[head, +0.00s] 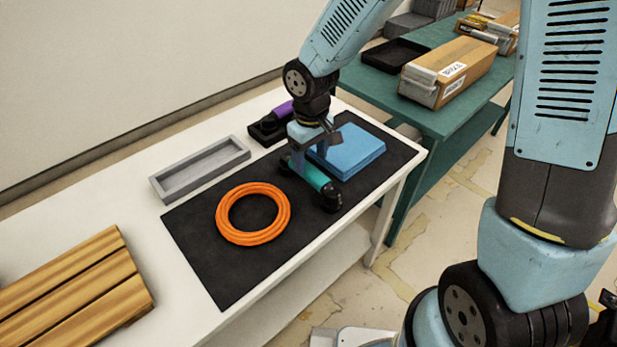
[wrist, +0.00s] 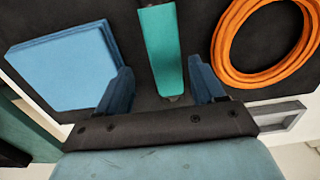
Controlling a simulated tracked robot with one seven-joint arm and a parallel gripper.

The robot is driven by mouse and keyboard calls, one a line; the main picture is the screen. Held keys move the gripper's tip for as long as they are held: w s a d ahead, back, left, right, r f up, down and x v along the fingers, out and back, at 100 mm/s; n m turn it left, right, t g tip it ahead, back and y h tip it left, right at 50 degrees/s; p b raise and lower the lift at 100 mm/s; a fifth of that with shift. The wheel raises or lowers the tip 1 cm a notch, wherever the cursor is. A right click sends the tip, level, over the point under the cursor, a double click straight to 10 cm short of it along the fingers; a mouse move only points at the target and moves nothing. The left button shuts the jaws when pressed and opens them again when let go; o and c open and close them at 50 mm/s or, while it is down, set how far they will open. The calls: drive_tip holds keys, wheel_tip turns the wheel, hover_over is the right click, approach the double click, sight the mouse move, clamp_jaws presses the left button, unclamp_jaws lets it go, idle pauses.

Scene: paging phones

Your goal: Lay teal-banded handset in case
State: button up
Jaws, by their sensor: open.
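The teal-banded handset (head: 317,176) lies on the black mat, its black end toward the front right. In the wrist view its teal band (wrist: 162,45) runs between my fingers. My gripper (head: 308,158) is over the handset, pointing down, and partly hides it in the head view. In the wrist view my gripper (wrist: 160,72) is open, one finger on each side of the band, with gaps showing. A long grey open-topped case (head: 178,188) stands empty on the white table behind the mat; part of it shows in the wrist view (wrist: 290,108).
An orange coiled ring (head: 227,233) and a blue flat block (head: 352,150) lie on the black mat (head: 220,274) either side of the handset. A purple-banded handset (head: 281,110) is behind my gripper. Wooden slats (head: 75,280) lie front left. A green table (head: 440,120) holds boxes.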

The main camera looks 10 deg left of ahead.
sight(309, 168)
drive_tip(key=shift+s+a+f, duration=0.1)
drive_tip(key=shift+s+f, duration=0.1)
drive_tip(key=shift+f, duration=1.25)
drive_tip(key=shift+s+a+f, duration=0.1)
drive_tip(key=shift+s+f, duration=0.05)
drive_tip(key=shift+f, duration=1.25)
drive_tip(key=shift+d, duration=0.1)
drive_tip(key=shift+c, duration=0.5)
clamp_jaws()
drive_tip(key=shift+r, duration=0.15)
drive_tip(key=shift+r, duration=0.2)
wheel_tip(309, 168, up, 2)
drive_tip(key=shift+w+r, duration=0.1)
drive_tip(key=shift+r, duration=0.05)
drive_tip(key=s+r, duration=0.1)
drive_tip(key=r, duration=0.1)
drive_tip(key=s+d+r, duration=0.1)
drive_tip(key=s+r, duration=0.1)
drive_tip(key=s+d+r, duration=0.1)
drive_tip(key=r, duration=0.1)
drive_tip(key=shift+s+d, duration=0.15)
drive_tip(key=shift+d, duration=0.1)
drive_tip(key=s+d+r, duration=0.4)
drive_tip(key=s, duration=0.4)
drive_tip(key=shift+d, duration=0.3)
